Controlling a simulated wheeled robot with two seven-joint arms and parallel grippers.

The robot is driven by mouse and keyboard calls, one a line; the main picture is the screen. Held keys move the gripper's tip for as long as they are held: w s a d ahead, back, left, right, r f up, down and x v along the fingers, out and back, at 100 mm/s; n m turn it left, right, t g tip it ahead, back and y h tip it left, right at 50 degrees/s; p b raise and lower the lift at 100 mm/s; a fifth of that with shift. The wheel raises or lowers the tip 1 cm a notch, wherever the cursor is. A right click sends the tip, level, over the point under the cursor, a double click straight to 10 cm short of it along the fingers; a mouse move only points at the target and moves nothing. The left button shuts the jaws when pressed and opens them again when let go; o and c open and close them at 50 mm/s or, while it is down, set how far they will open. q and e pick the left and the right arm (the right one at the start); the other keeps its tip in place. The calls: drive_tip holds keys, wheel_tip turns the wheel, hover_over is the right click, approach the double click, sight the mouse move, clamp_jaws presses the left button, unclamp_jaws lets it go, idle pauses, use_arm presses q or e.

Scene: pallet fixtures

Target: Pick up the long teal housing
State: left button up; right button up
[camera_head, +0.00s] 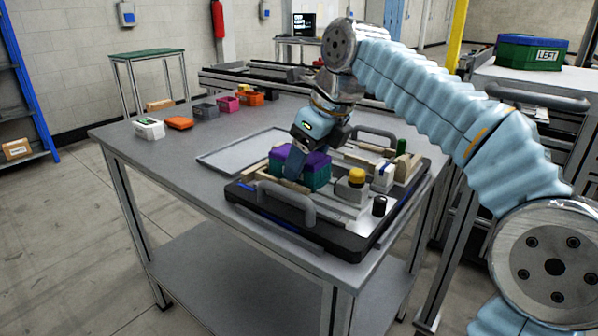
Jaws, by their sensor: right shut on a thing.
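The long teal housing (317,177) sits in the pallet fixture (268,208) on the table, with purple parts (317,160) on its top. My right gripper (299,168) reaches down over the housing from the right and is shut on it. One blue finger shows against the housing's near side; the other finger is hidden behind it. I cannot tell whether the housing is lifted off the fixture. My left gripper is not in view.
The fixture has grey handles (290,200), a yellow-topped block (355,178) and a black knob (379,205). A grey tray (228,156) lies behind it. The table's left front is clear.

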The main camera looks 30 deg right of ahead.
clamp_jaws()
drive_tip(key=shift+r, duration=0.15)
drive_tip(key=shift+r+p, duration=0.3)
drive_tip(key=shift+r, duration=0.35)
wheel_tip(320, 180, up, 2)
drive_tip(key=shift+s+r+p, duration=0.1)
drive_tip(key=shift+p, duration=0.25)
drive_tip(key=s+d+r, duration=0.1)
drive_tip(key=s+r, duration=0.8)
drive_tip(key=s, duration=0.4)
drive_tip(key=shift+s+d, duration=0.35)
drive_tip(key=shift+d, duration=0.05)
drive_tip(key=shift+r, duration=0.1)
